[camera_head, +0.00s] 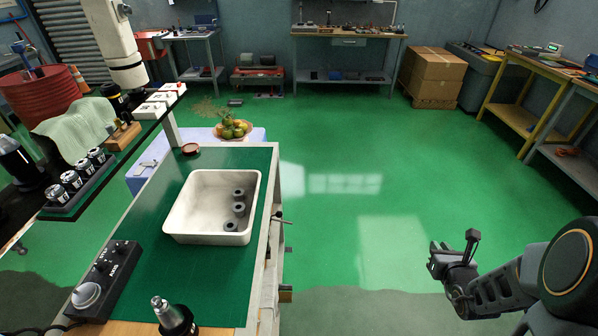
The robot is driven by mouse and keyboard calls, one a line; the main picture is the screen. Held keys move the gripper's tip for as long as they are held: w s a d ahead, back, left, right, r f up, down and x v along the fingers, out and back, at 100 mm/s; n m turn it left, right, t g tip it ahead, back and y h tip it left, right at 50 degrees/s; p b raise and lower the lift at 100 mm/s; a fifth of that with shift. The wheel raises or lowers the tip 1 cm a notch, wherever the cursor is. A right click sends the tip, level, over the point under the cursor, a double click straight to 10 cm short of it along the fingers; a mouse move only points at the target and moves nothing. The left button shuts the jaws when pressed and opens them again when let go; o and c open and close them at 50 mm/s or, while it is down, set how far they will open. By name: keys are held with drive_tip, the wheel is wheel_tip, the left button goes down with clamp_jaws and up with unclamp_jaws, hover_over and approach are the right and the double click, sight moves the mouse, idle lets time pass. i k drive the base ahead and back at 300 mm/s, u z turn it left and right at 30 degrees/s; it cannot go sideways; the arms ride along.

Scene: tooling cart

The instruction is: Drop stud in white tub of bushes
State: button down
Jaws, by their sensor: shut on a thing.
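The white tub (179,222) stands on the green mat of the bench at the centre left. Three dark grey ring-shaped bushes (239,209) lie along its right side, and its left part is bare. My gripper (455,262) is at the lower right, over the floor and well to the right of the tub.
The green-topped bench (216,298) also holds a black control box (106,280) at left, a metal-tipped black holder (172,315) at the front and a small brown dish (190,149) at the back. A vise-like handle (281,219) juts from its right edge. Floor between is clear.

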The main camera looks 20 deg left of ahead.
sight(225, 217)
drive_tip(key=i, duration=2.25)
drive_tip(key=u, duration=2.75)
